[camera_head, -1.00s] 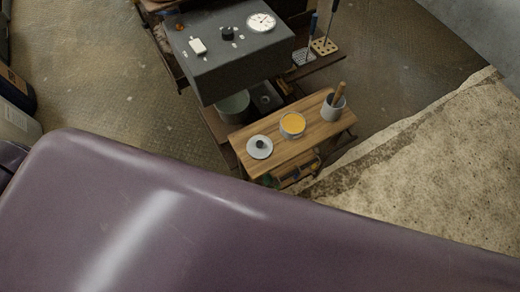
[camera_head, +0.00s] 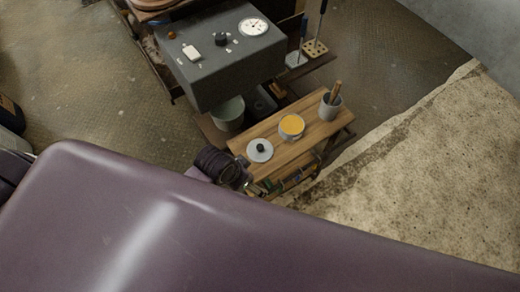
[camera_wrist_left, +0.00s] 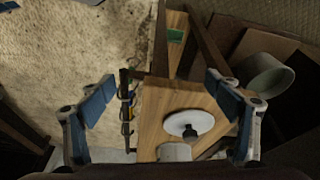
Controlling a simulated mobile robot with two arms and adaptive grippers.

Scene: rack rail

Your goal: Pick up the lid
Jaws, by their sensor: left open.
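The lid (camera_head: 260,150) is a pale grey disc with a dark round knob, lying flat at the left end of a small wooden table. It also shows in the left wrist view (camera_wrist_left: 176,121), knob up, low and right of centre between the fingers. My left gripper (camera_head: 247,186) is beside the table's left end, near the lid but apart from it, partly hidden in the head view. In the left wrist view its two blue-padded fingers (camera_wrist_left: 160,79) are spread wide with nothing held. My right gripper is in neither view.
On the wooden table (camera_head: 275,138), a pot with orange contents (camera_head: 291,126) stands beside the lid, and a grey cup (camera_head: 330,106) holds brown sticks. A grey-green bucket (camera_head: 228,113) stands behind the table, below a dark box with a dial (camera_head: 222,62).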

